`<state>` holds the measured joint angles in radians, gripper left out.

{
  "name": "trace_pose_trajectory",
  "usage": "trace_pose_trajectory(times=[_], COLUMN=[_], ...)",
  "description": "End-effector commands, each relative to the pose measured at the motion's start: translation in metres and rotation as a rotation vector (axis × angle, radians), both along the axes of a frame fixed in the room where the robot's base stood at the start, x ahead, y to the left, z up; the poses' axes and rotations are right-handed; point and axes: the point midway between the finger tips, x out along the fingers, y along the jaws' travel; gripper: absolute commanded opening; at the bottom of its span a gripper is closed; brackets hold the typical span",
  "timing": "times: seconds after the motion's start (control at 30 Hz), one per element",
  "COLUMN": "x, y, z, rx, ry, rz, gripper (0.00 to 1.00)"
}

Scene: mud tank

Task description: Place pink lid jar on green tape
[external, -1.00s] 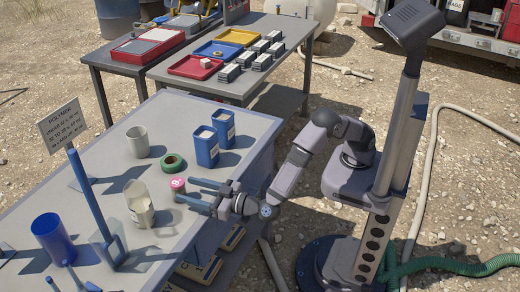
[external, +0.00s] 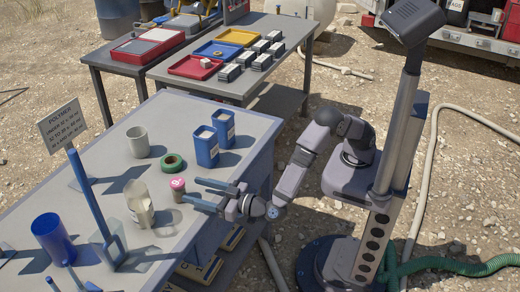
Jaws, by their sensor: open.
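The small jar with the pink lid (external: 178,188) stands upright on the grey table, just left of my gripper. The green tape roll (external: 173,162) lies flat on the table behind the jar, a short gap away from it. My gripper (external: 203,193) is open and empty, its two dark blue fingers pointing left towards the jar. The fingertips look apart from the jar, which stands outside them.
A clear bottle (external: 139,204) with a label stands left of the jar. A blue cup (external: 53,238) and a blue post (external: 90,197) are at the front left.

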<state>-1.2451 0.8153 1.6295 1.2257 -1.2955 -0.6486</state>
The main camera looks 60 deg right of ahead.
Motion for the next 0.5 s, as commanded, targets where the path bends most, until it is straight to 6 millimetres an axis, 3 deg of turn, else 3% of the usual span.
trace_pose_trajectory(times=[0.5], x=[0.026], y=[0.004], z=[-0.001], rx=[-0.001], ry=[0.0], rz=[-0.001], gripper=[0.58])
